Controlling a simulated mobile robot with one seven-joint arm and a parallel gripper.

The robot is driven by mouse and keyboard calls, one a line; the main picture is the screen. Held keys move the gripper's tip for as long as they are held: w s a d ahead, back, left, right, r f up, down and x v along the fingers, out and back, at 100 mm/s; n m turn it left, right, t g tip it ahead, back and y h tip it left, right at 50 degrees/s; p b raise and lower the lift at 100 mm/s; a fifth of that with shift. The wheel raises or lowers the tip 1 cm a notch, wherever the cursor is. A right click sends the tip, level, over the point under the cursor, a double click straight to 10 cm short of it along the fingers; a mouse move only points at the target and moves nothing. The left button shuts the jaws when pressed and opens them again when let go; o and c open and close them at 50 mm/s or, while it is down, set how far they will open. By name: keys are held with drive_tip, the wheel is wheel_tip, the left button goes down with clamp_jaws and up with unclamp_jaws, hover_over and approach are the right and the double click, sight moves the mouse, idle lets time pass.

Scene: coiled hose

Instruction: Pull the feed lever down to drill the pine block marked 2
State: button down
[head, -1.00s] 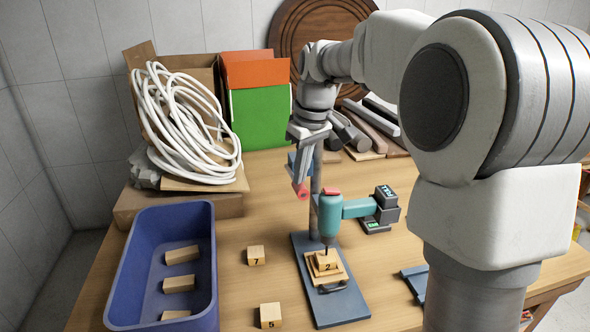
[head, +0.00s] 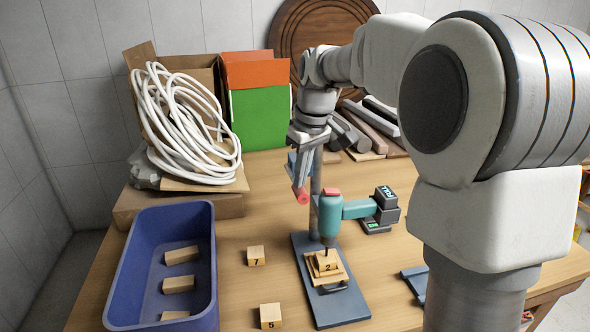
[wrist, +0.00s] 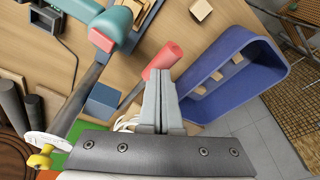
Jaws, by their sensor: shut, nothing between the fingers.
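The teal drill (head: 330,215) hangs on a grey post over the block marked 2 (head: 326,263). The block lies on a thin wooden board on the blue-grey base plate (head: 345,308). The bit's tip is at the block's top; I cannot tell whether it has entered. The feed lever's red grip (head: 302,196) sticks out left of the drill, and also shows in the wrist view (wrist: 161,58). My gripper (head: 300,184) is shut and empty, pointing down at the grip, with its fingertips (wrist: 158,74) against or just above it. Contact is unclear.
A blue bin (head: 207,290) with several blocks stands at left. Blocks marked 7 (head: 256,255) and 5 (head: 270,315) lie between bin and drill. A coiled white hose (head: 180,120) leans on a box behind. My arm hides the right side.

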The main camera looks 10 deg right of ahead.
sight(303, 189)
drive_tip(key=shift+s+f+b, duration=0.1)
drive_tip(key=shift+f+b, duration=0.5)
drive_tip(key=shift+f, duration=1.25)
idle(2.4)
drive_tip(key=shift+f+b, duration=0.4)
drive_tip(key=shift+f, duration=0.8)
idle(1.6)
drive_tip(key=shift+r, duration=0.15)
